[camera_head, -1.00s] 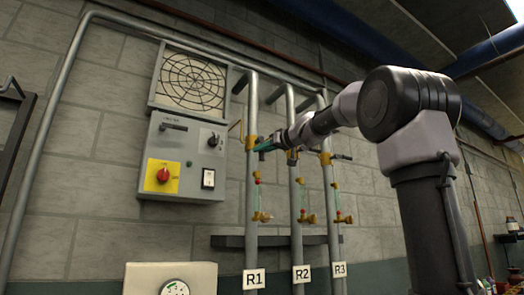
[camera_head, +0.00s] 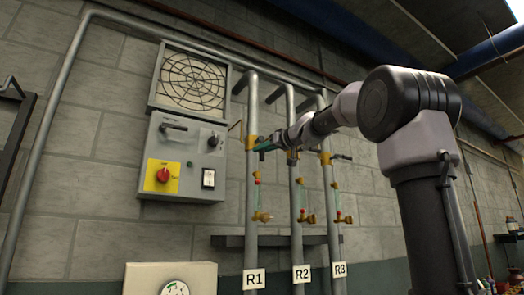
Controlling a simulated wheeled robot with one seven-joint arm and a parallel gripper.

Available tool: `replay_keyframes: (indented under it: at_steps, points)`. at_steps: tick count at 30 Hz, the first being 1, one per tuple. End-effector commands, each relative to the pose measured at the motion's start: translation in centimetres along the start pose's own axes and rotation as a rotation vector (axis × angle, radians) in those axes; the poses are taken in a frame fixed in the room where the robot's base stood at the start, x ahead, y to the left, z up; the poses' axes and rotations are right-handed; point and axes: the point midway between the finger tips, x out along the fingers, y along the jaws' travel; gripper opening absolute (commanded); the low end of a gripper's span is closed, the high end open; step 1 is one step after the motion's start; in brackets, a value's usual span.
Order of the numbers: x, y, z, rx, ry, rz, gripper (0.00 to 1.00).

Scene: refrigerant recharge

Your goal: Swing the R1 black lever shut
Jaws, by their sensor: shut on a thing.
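The R1 pipe (camera_head: 252,200) is the leftmost of three grey vertical pipes and has a white R1 label (camera_head: 254,279) low down. Its yellow valve body (camera_head: 250,143) sits at upper middle height. My gripper (camera_head: 264,146) reaches in from the right, past the R2 and R3 pipes, with its teal-tipped fingers just right of this valve. It is shut on the R1 black lever, which the fingers mostly hide. The lever's exact angle is too small to tell.
The R2 pipe (camera_head: 296,210) and R3 pipe (camera_head: 330,205) stand close on the right, with small brass fittings below their valves. A grey control box (camera_head: 183,158) with a red knob hangs left of R1. A dark shelf (camera_head: 226,241) runs behind the pipes.

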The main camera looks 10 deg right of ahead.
Motion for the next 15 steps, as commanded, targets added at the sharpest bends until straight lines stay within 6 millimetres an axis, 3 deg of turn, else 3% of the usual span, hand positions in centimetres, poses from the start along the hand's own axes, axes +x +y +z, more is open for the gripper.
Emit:
replay_keyframes:
  at_steps: [15]
  points:
    - [-0.01,0.16,0.08,-0.025,-0.007,0.000,0.00]
